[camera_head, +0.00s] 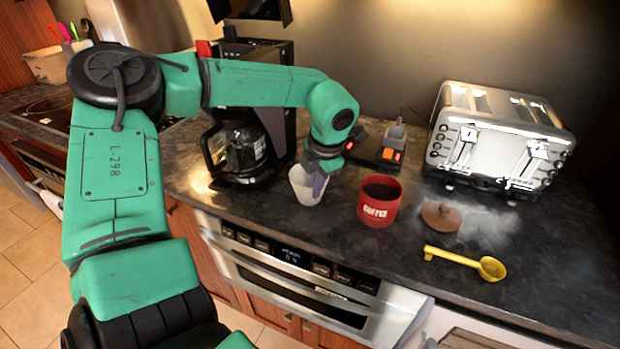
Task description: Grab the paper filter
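The white paper filter (302,187) is a small open cup near the counter's front edge, between the coffee maker and a red mug. My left gripper (319,182) is at its right side, with a grey finger overlapping the filter's right wall. The gripper points down and is small and partly hidden by its wrist, so I cannot tell whether the fingers are closed on the wall. I also cannot tell whether the filter rests on the counter or is slightly raised. My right gripper is not in view.
The black coffee maker with its glass carafe (238,150) stands left of the filter. The red coffee mug (379,203) is close on the right. A brown lid (440,216), a yellow scoop (468,262) and a silver toaster (497,140) are farther right. A microwave drawer (290,275) is below the counter.

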